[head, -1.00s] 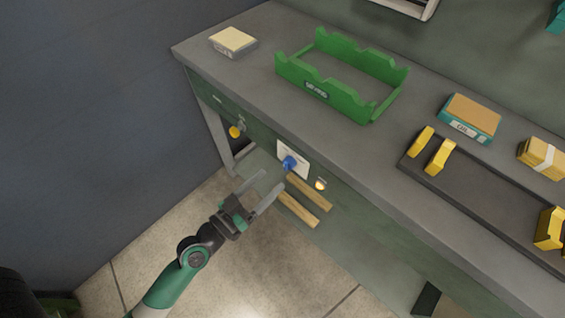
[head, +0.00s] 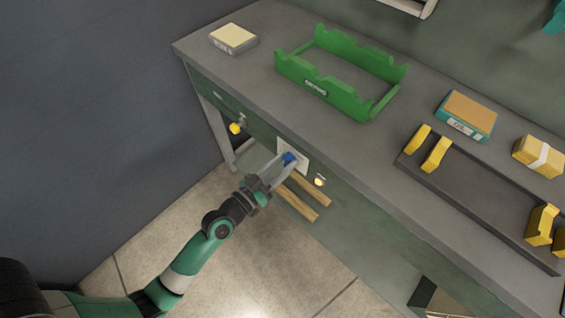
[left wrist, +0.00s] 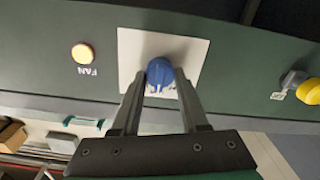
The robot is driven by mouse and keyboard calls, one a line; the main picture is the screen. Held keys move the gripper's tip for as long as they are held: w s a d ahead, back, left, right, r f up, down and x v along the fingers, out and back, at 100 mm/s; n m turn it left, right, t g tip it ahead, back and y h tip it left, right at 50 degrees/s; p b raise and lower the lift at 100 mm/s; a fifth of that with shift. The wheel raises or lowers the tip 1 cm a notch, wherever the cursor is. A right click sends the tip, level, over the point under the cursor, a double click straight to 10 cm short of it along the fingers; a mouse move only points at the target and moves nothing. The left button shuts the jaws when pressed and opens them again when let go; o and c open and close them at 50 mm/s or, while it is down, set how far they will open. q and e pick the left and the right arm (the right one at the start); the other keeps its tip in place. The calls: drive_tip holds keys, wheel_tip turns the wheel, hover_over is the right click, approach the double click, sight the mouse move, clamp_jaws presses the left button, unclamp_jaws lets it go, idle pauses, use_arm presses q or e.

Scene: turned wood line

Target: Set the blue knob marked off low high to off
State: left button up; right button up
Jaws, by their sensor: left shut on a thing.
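The blue knob (head: 289,157) sits on a white plate (head: 303,167) on the front panel of the workbench. In the left wrist view the blue knob (left wrist: 160,74) shows between my fingertips, with its white plate (left wrist: 130,50) behind it. My left gripper (head: 282,166) is shut on the knob, one finger on each side; it also shows in the left wrist view (left wrist: 160,84). The markings on the plate are mostly hidden by the fingers and knob, so I cannot read the setting. My right gripper is not in view.
A yellow knob (head: 235,128) is left of the plate, and a lit button labelled FAN (left wrist: 82,54) is on its other side. Wooden bars (head: 298,203) stick out below. A green rack (head: 345,98) and a dark tray (head: 470,200) lie on the bench top.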

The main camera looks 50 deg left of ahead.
use_arm(q)
clamp_jaws()
drive_tip(key=shift+n, duration=0.4)
drive_tip(key=n, duration=0.8)
drive_tip(key=shift+a+p, duration=0.15)
drive_tip(key=shift+p, duration=0.25)
drive_tip(key=o, duration=1.1)
unclamp_jaws()
drive_tip(key=shift+c, duration=0.2)
